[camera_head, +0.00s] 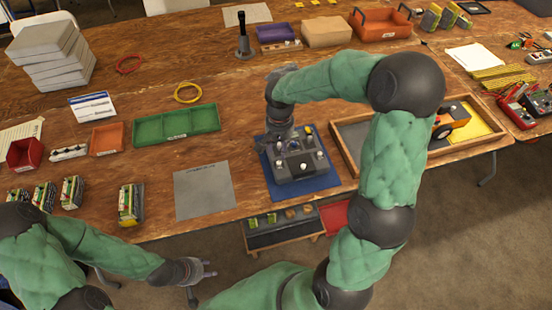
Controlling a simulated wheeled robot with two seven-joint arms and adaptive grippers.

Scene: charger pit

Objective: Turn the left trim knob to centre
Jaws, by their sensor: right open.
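A dark grey control box (300,167) with several small knobs sits on a blue mat (322,184) near the table's front edge. A pale knob shows on its front part, and others stand along its back. My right gripper (272,150) points down at the box's left side, its jaws open. My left gripper (204,275) is open and empty, in front of the table edge and away from the box.
A grey sheet (204,190) lies left of the mat. A wooden tray (345,158) with an orange toy vehicle (449,121) stands to the right, partly behind my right arm. A green compartment tray (176,125) lies further back left. A small rack (284,232) sits below the front edge.

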